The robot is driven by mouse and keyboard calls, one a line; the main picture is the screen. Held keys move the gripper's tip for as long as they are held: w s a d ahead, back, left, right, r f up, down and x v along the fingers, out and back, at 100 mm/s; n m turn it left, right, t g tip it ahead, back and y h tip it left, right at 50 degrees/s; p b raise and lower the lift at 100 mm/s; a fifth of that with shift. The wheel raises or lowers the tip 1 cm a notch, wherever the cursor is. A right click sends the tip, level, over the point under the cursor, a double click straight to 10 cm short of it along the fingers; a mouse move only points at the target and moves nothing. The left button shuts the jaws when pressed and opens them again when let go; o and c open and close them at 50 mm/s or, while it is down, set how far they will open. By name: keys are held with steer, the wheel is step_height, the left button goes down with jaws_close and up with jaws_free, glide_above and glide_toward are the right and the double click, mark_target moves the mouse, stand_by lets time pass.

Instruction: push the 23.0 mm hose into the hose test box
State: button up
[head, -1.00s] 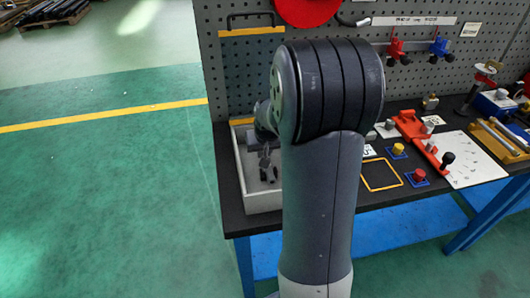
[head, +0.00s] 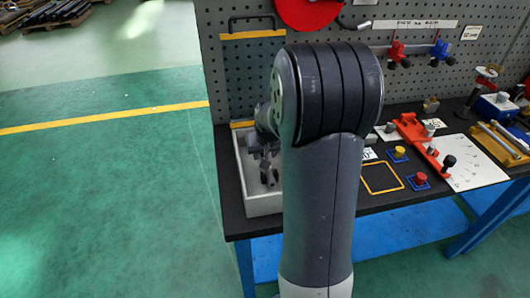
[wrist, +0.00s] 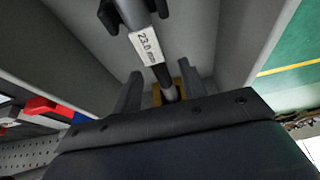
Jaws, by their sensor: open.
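The hose is a grey rod with a white label reading 23.0 m and a blurred end (wrist: 147,43). It runs from the top of the wrist view down between my two fingers. My gripper (wrist: 160,85) is open, one grey finger on each side of the hose. Two black pieces flank the hose near the top. In the head view my gripper (head: 269,172) is low inside a pale grey open box (head: 264,204) at the bench's left end. I cannot tell whether this is the hose test box. My arm hides the box's right part, and the hose does not show clearly there.
The pegboard (head: 237,80) stands behind the box. Right of my arm, the bench carries a yellow frame (head: 381,178), a red fixture (head: 418,135), a white plate (head: 478,165) and small knobs. Green floor on the left is free.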

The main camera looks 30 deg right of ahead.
steer(key=v, duration=1)
steer(key=shift+s+r, duration=0.15)
steer(key=shift+r, duration=0.2)
steer(key=shift+a, duration=0.1)
steer(key=x, duration=1.1)
steer(key=shift+s+r, duration=0.1)
steer(key=shift+s, duration=0.05)
